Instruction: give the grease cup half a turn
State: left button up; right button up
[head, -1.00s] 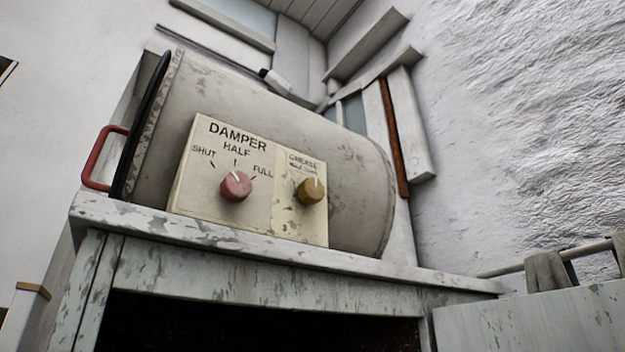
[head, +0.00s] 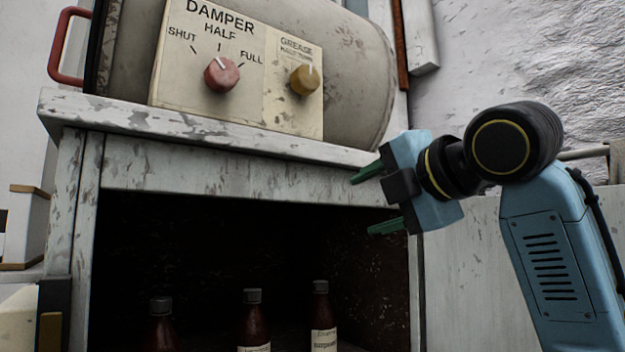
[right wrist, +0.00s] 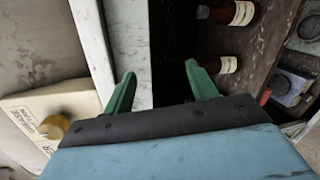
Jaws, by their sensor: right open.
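The grease cup (head: 304,80) is a brass-coloured knob with a pale pointer line, on the right part of the cream panel (head: 285,122) under the word GREASE. Its pointer line stands near upright. It also shows at the left edge of the right wrist view (right wrist: 54,127). My right gripper (head: 362,203) is open and empty, with two green fingers pointing left. It is below and to the right of the grease cup, apart from it, in front of the bench's upper edge. My left gripper is not in view.
A red damper knob (head: 221,75) sits left of the grease cup. The panel is on a grey drum (head: 345,60) on a worn white bench (head: 215,133). Dark bottles (head: 254,318) stand in the open space below. A red handle (head: 63,50) is at the far left.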

aim_at(311, 76)
jog(key=s+a+r+n+t+y, duration=0.15)
jog(key=s+r+n, duration=0.55)
jog(key=s+r, duration=0.85)
jog(key=shift+y, duration=0.25)
jog(key=p+x, duration=0.1)
jog(key=x, duration=0.4)
jog(key=r+p+x, duration=0.1)
jog(key=x, duration=0.3)
jog(key=p+x, duration=0.1)
jog(key=x, duration=0.4)
jog(key=shift+w+d+r+p, duration=0.2)
jog(key=shift+w+r+p, duration=0.15)
jog(key=shift+w, duration=0.15)
jog(key=c, duration=1)
